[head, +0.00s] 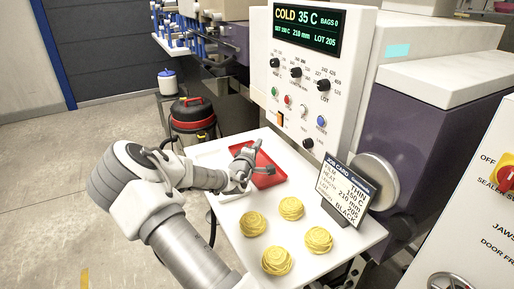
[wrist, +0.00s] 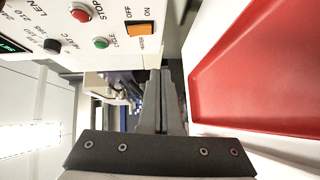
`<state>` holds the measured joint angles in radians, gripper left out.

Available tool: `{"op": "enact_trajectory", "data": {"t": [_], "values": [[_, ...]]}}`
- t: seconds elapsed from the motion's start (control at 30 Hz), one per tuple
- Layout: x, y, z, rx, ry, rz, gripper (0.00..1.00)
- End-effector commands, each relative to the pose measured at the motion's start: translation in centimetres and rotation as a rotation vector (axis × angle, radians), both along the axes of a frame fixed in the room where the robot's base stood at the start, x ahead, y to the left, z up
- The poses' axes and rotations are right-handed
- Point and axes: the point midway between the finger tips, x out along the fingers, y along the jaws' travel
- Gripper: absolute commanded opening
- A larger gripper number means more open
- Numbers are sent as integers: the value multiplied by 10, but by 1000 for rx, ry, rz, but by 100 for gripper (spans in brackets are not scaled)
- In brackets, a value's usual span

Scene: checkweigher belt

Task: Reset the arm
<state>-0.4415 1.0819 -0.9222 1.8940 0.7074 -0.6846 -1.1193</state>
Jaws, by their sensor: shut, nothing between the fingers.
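My gripper (head: 256,148) is at the end of my bent arm, over or beside the red tray (head: 266,178) on the white table. In the wrist view my gripper (wrist: 162,78) points away from the camera, its two fingers together with nothing between them. The red tray (wrist: 265,70) fills the right of that view, beside the fingers. Part of the tray is hidden by my arm in the head view.
Several yellow nests (head: 278,260) sit on the white table (head: 221,214). A job card (head: 342,190) stands at its right. The control panel (head: 295,95) rises behind, reading COLD 35 C. A red-and-black vacuum (head: 192,122) stands on the floor. Open floor lies left.

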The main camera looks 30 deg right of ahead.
Motion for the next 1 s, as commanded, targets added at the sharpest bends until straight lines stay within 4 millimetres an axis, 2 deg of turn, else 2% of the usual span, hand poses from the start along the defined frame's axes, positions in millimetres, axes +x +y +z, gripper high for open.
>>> {"op": "enact_trajectory", "data": {"t": [0.17,0.73,0.87,1.0], "values": [[-5,5,0,-1,0,1,0],[-6,5,-1,18,-1,-4,0],[-14,7,-5,130,-11,-25,0],[-27,19,-12,357,-29,-59,0]]}}
